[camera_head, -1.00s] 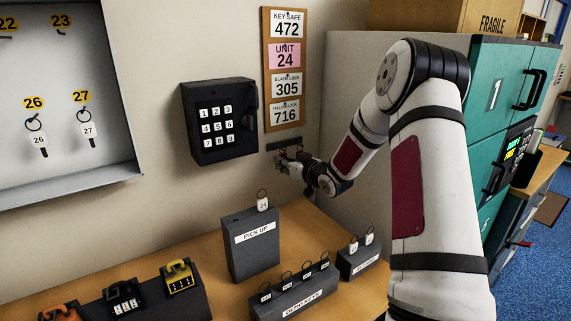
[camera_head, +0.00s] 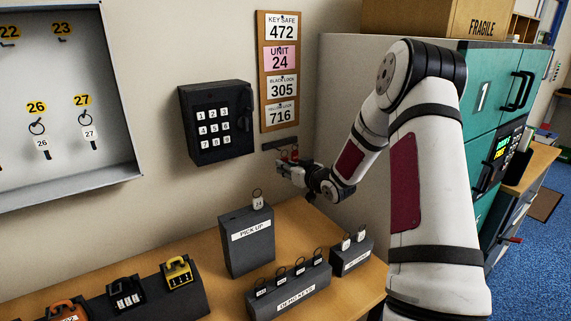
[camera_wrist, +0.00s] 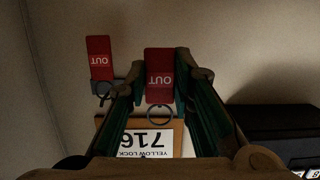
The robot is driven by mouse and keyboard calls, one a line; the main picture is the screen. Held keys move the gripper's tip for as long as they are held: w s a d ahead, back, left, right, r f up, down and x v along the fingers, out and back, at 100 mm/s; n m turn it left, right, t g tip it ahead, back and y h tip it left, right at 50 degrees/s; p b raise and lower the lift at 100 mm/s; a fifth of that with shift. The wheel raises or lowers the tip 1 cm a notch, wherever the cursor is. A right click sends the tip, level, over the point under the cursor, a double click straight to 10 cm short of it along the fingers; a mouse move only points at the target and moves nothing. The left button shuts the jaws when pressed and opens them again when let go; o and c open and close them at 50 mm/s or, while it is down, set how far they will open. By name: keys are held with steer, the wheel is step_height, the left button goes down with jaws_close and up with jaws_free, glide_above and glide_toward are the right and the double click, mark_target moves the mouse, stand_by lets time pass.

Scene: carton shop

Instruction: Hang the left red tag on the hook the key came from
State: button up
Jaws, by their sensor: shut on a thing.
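My gripper (camera_head: 286,168) is in front of the wall, just below the dark rail (camera_head: 281,144) under the code board. In the wrist view, my gripper (camera_wrist: 160,85) is shut on a red tag (camera_wrist: 160,66) marked OUT, its ring showing and seemingly clear of the rail. A second red OUT tag (camera_wrist: 100,50) hangs at the rail on the left of that upside-down view; it seems to be the red patch (camera_head: 294,155) beside my gripper in the head view. The open key cabinet (camera_head: 75,178) shows hooks 22, 23, 26 and 27. Hook 24 is out of view.
The keypad box (camera_head: 215,122) is between the cabinet and the code board (camera_head: 264,70). Below are the PICK UP box (camera_head: 246,250) with a white-tagged key (camera_head: 257,202), the demo keys block (camera_head: 290,290) and several padlocks (camera_head: 178,271). Teal lockers (camera_head: 490,85) stand right.

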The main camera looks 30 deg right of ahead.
steer(key=shift+s+d+p, duration=0.1)
steer(key=shift+s+p, duration=1.25)
steer(key=shift+s, duration=1.05)
